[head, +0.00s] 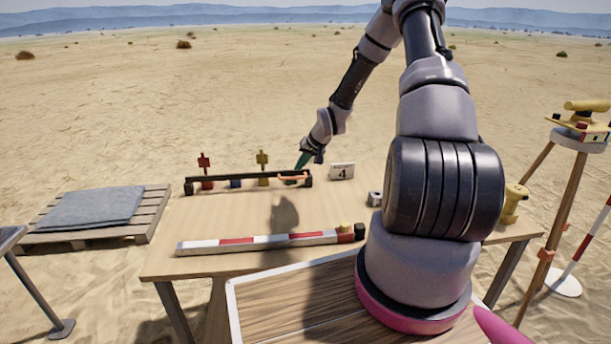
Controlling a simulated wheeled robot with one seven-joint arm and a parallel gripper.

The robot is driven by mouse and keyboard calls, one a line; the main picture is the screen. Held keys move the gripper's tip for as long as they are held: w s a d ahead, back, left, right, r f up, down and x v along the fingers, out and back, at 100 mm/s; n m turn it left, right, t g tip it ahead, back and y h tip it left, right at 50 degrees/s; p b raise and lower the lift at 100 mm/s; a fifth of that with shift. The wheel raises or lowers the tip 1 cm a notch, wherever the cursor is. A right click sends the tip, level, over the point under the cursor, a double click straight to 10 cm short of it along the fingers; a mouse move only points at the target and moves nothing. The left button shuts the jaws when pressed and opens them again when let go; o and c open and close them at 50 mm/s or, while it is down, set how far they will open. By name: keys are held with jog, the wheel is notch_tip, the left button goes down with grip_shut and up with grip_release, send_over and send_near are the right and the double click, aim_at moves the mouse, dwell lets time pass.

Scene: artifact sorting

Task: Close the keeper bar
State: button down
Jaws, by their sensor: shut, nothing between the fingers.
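The keeper bar (225,178) is a long dark bar on a rack at the back left of the table. It runs across the rack between dark end blocks, and an orange handle (295,177) shows near its right end. I cannot tell whether it is latched. A red piece (204,161) and a yellow piece (262,158) stand up at the rack, above coloured parts that include a blue one (236,183). My gripper (302,162) is shut and empty, close above the bar's right end. A narrow green shape is at its tip; contact with the handle is unclear.
A card marked 4 (341,171) stands right of the rack. A red-and-white bar (262,242) lies along the table's front. A small grey block (375,198) and a yellow object (513,203) are farther right. My arm hides part of the table.

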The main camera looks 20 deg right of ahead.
jog(key=s+d+r, duration=0.5)
jog(key=d, duration=0.1)
jog(key=s+r+g+h, duration=0.1)
jog(key=s+r+h, duration=0.35)
jog(key=r, duration=0.75)
jog(key=s+a+r+y, duration=0.1)
jog(key=s+a+r, duration=0.2)
jog(key=s+r, duration=0.4)
jog(key=s+a+r+t+y, duration=0.1)
jog(key=s+a+r, duration=0.3)
jog(key=s+r, duration=0.4)
jog(key=s+a+r+m+t+y, duration=0.1)
jog(key=s+a+r, duration=0.2)
jog(key=s+r, duration=0.4)
jog(key=s, duration=0.4)
jog(key=shift+s+a+r, duration=0.25)
jog(key=shift+a+r, duration=0.05)
jog(key=shift+r, duration=0.1)
